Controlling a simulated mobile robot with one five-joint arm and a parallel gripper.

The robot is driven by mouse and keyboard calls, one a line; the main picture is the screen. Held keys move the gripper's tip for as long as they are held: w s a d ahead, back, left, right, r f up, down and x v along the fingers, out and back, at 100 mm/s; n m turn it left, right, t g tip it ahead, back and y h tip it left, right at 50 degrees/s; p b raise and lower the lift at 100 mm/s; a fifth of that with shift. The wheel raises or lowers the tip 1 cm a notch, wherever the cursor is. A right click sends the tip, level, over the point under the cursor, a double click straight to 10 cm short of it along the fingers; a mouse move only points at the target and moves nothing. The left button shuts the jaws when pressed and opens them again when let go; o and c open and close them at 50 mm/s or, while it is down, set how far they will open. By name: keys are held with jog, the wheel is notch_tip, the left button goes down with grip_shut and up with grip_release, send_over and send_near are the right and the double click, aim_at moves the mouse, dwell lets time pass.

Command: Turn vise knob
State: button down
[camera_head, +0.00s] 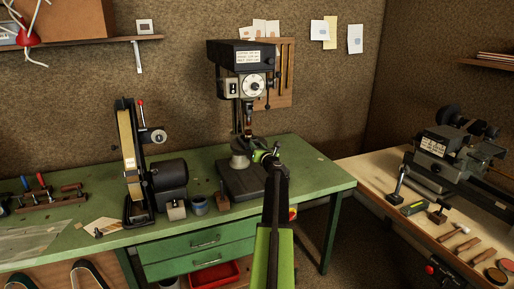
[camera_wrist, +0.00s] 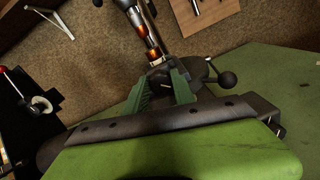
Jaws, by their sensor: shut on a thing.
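The vise knob is mostly hidden by my gripper in the head view, at the drill press table. In the wrist view, a dark part of the vise knob (camera_wrist: 163,77) shows between the green fingers of my gripper (camera_wrist: 165,74). The fingers are closed around it. In the head view my gripper (camera_head: 266,157) reaches in from the front, at the right side of the drill press (camera_head: 233,57). A dark ball-ended handle (camera_wrist: 227,79) stands just right of the fingers in the wrist view.
The green workbench (camera_head: 310,174) carries a belt grinder (camera_head: 130,155) and a small blue can (camera_head: 198,205) left of the drill press. The shiny drill spindle (camera_wrist: 140,25) is close beyond the fingers. A second bench (camera_head: 380,183) at the right holds a grey machine and hand tools.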

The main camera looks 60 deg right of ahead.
jog(key=c, duration=1.1)
grip_release()
jog(key=shift+o, duration=0.2)
jog(key=shift+s+a, duration=0.1)
jog(key=v, duration=1.7)
jog(key=shift+s, duration=0.1)
